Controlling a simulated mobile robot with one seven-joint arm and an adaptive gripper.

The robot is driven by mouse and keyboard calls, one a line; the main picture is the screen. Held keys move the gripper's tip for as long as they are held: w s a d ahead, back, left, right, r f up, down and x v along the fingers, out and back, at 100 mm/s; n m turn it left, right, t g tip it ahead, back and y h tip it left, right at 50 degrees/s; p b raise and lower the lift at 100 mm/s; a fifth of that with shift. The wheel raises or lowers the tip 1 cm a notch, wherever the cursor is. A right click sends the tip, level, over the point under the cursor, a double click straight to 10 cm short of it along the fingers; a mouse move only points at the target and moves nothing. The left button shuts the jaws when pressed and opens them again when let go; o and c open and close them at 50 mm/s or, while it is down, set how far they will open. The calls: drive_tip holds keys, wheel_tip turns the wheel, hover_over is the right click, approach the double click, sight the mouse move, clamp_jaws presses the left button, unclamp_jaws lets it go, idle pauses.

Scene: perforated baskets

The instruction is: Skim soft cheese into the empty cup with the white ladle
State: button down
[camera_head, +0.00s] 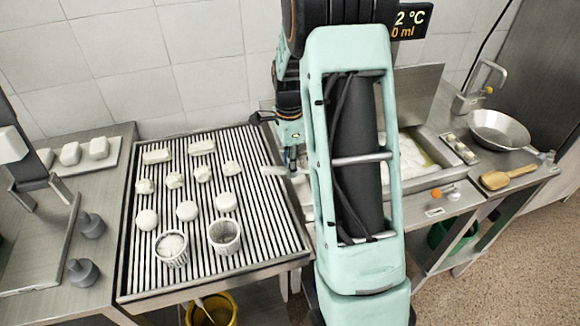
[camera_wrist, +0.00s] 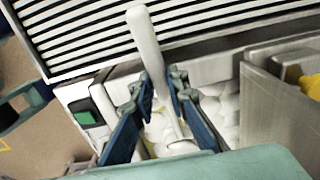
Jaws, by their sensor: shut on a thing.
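My gripper (camera_wrist: 158,85) is shut on the white ladle (camera_wrist: 145,35), whose handle stands up between the blue fingers in the wrist view. The ladle's lower end is down by white lumpy soft cheese (camera_wrist: 222,112); I cannot tell how much the bowl holds. In the head view my gripper (camera_head: 291,158) is at the right edge of the ribbed table, with the handle end (camera_head: 272,171) showing to its left. The cheese vat (camera_head: 420,183) is partly hidden by my arm. The empty cup (camera_head: 224,237), perforated, stands on the table's front part beside a filled perforated cup (camera_head: 172,250).
The ribbed draining table (camera_head: 262,248) carries several white cheeses behind the cups. Right of the vat are a metal pan (camera_head: 498,130) and a wooden paddle (camera_head: 508,177). A yellow bucket (camera_head: 212,312) is below the table. The table's front right is clear.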

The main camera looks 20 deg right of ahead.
wheel_tip(320, 180, up, 14)
drive_tip(key=h+p, duration=0.2)
drive_tip(key=p, duration=0.6)
drive_tip(key=shift+r, duration=0.25)
drive_tip(key=shift+a+f, duration=0.1)
idle(0.5)
